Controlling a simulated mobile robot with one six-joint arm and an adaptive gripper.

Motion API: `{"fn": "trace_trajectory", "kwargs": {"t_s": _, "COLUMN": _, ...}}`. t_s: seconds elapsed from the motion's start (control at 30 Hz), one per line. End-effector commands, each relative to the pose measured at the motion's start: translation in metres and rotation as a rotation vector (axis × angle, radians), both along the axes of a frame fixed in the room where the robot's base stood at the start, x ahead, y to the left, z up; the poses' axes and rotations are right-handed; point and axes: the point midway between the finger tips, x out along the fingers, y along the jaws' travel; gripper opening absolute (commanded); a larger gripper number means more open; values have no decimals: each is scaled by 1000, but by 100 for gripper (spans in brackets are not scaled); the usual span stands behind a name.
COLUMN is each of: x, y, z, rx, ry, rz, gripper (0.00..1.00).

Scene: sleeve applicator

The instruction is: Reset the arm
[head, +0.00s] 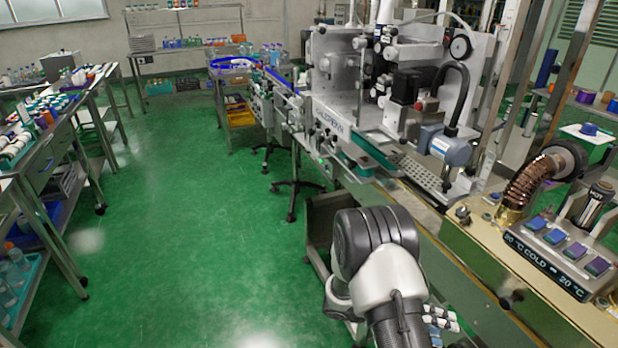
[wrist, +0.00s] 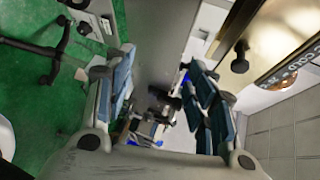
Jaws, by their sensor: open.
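My white and grey arm (head: 385,270) rises at the bottom centre of the head view, beside the front edge of the machine. In the wrist view my gripper (wrist: 160,85) is open, with its two blue-padded fingers well apart. Nothing shows held between them; a grey surface and some small machine parts lie in the background beyond. In the head view the gripper is mostly hidden behind my arm, and only some light jointed parts show at the lower right of it.
The sleeve applicator machine (head: 360,95) stands right of centre, with a control box (head: 565,250) and a copper-coloured hose (head: 530,185) near my arm's right. A long bench (head: 40,150) with bottles runs along the left. The green floor (head: 180,220) between is clear.

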Motion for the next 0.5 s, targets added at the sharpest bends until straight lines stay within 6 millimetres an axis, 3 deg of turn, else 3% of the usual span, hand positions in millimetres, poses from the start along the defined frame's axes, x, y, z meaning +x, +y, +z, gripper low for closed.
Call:
{"fn": "trace_trajectory", "kwargs": {"t_s": 0.03, "x": -4, "y": 2, "z": 25, "rx": 26, "ry": -126, "rz": -71, "gripper": 51}}
{"fn": "trace_trajectory", "kwargs": {"t_s": 0.2, "x": -29, "y": 14, "z": 85, "rx": 103, "ry": -533, "rz": -332, "gripper": 51}}
{"fn": "trace_trajectory", "kwargs": {"t_s": 0.5, "x": -87, "y": 49, "z": 165, "rx": 210, "ry": -1201, "rz": -867, "gripper": 51}}
